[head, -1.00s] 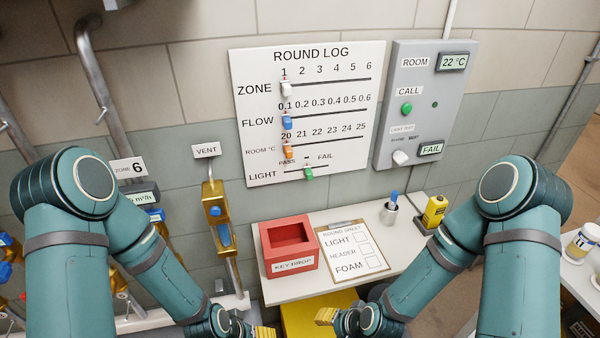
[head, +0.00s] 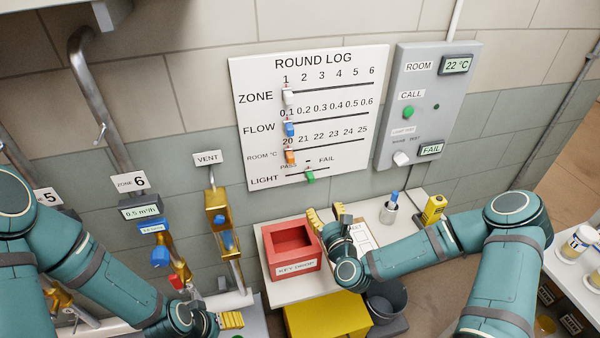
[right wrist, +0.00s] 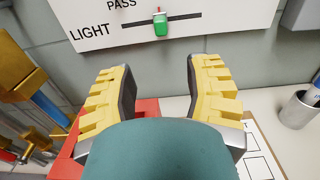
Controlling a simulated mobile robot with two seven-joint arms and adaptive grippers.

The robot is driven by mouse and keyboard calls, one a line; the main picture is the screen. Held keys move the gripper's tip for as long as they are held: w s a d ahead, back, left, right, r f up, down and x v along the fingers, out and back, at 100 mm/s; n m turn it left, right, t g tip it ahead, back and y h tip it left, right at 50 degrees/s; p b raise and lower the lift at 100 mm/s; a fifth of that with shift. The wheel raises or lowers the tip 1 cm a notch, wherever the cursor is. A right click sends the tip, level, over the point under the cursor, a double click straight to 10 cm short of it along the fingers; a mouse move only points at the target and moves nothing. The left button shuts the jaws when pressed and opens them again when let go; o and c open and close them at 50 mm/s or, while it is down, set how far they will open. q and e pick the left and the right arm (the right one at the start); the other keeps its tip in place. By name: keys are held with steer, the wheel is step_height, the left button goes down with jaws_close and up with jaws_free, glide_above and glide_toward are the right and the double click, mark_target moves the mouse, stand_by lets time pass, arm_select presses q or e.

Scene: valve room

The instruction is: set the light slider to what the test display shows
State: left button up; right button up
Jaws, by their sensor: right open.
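The light slider is a green knob (head: 310,177) on the bottom row of the white round log board (head: 350,100). It sits near the middle of its track, under the dash between PASS and FAIL. It also shows at the top of the right wrist view (right wrist: 160,24). The test display (head: 431,149) on the grey panel reads FAIL. My right gripper (head: 330,216) is open and empty, below the light row and apart from the knob. Its two yellow fingers are spread in the right wrist view (right wrist: 160,85). My left gripper (head: 232,320) is low; its opening is unclear.
A red key drop box (head: 292,268) and a partly hidden round sheet (head: 362,232) lie on the shelf below the board. A pen cup (head: 388,213) and yellow device (head: 434,208) stand to the right. The brass vent valve (head: 222,225) is left of the board.

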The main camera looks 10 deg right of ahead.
mark_target(312, 182)
steer(key=w, duration=0.6)
steer(key=w+p, duration=0.1)
steer(key=w, duration=0.6)
steer(key=shift+w+a+r, duration=0.15)
steer(key=shift+w, duration=0.15)
jaws_close()
